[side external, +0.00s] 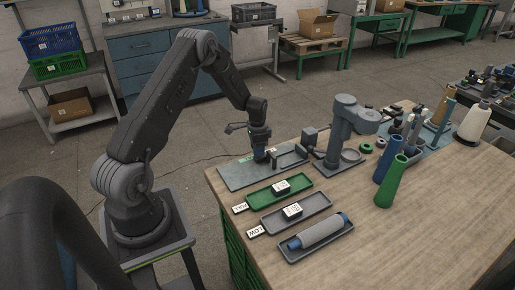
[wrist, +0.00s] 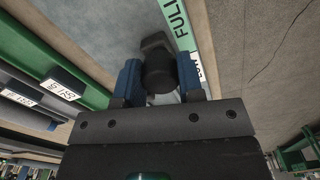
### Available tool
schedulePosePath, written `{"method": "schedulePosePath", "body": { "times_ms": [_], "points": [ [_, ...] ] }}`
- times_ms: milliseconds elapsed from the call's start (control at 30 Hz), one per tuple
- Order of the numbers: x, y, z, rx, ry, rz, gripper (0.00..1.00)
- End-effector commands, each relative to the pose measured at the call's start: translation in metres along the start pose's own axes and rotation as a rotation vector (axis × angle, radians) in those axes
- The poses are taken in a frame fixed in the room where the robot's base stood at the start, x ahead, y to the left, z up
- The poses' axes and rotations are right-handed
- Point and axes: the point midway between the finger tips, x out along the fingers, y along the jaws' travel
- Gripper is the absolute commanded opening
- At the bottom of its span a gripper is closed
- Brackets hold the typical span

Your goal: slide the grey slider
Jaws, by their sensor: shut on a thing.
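My gripper (side external: 260,152) is low over the grey plate (side external: 238,176) at the table's left edge. In the wrist view its two blue fingers (wrist: 159,82) are shut on the slider's dark round knob (wrist: 159,72). A dark grey block (wrist: 155,41) shows just beyond the knob. A strip with a green FULL part (wrist: 178,22) and a white end marked LOW runs beside the knob, which is near the LOW end. In the side view the gripper mostly hides the slider.
A grey post fixture (side external: 341,125) stands right of the plate. In front lie a green tray (side external: 262,200) and two grey trays, one holding a grey roll with blue ends (side external: 318,232). Green (side external: 390,185) and blue cones stand to the right. Bare table lies at the front right.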

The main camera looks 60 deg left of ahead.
Motion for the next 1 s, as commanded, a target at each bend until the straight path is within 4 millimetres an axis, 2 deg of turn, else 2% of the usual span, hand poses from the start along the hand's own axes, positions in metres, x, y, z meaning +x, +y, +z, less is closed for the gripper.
{"method": "schedulePosePath", "body": {
  "times_ms": [33, 167, 367, 467, 800, 1000],
  "points": [
    [0.0, 0.0, 0.0, 0.0, 0.0, 0.0, 0.12],
    [0.0, 0.0, 0.0, 0.0, 0.0, 0.0, 0.0],
    [-0.001, 0.0, 0.003, -0.001, 0.0, 0.0, 0.0],
    [0.0, 0.003, 0.016, -0.001, -0.001, 0.001, 0.0],
    [-0.001, 0.021, 0.084, -0.003, 0.0, 0.0, 0.0],
    [0.0, 0.025, 0.097, 0.0, 0.0, -0.001, 0.0]
  ]
}}
